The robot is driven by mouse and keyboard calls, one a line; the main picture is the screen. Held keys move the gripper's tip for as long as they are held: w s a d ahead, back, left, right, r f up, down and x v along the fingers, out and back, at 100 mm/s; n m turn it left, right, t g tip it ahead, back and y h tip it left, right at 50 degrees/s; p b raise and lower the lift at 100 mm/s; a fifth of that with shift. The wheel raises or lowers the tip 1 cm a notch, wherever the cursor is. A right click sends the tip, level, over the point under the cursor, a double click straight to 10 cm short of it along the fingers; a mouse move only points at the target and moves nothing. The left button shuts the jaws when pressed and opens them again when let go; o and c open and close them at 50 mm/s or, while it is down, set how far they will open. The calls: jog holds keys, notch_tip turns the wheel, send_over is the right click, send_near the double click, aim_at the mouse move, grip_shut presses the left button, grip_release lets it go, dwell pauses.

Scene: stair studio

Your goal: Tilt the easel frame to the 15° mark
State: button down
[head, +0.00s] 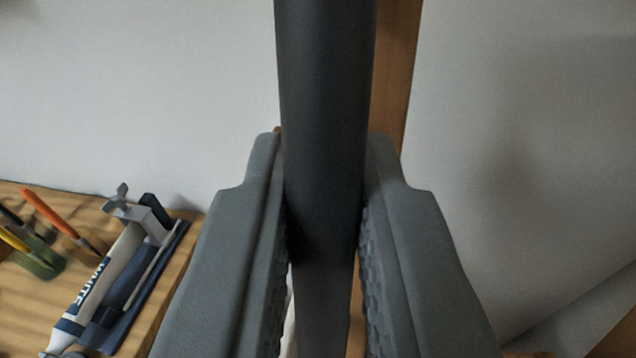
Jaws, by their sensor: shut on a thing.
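My gripper (323,215) is in the middle of the head view, its two grey fingers on either side of a dark upright bar (325,90). It is shut on this bar, which runs from the top edge down between the fingers. The bar looks like a part of the easel frame, but I cannot tell for sure. A wooden upright (398,70) stands just behind the bar, to its right, and is partly hidden by it and by the right finger. No angle scale or 15° mark shows.
At the left is a wooden tabletop (185,260) with a white paint tube (95,285), a dark blue tray-like thing (150,290), a grey clamp (140,212) and several brushes (62,222). A pale wall (130,90) stands behind. A wooden edge (618,340) shows at the lower right.

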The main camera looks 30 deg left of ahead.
jog(key=shift+d, duration=0.1)
jog(key=c, duration=1.5)
grip_release()
jog(key=shift+o, duration=0.2)
jog(key=v, duration=1.7)
jog(key=shift+s, duration=0.2)
jog(key=shift+d, duration=0.1)
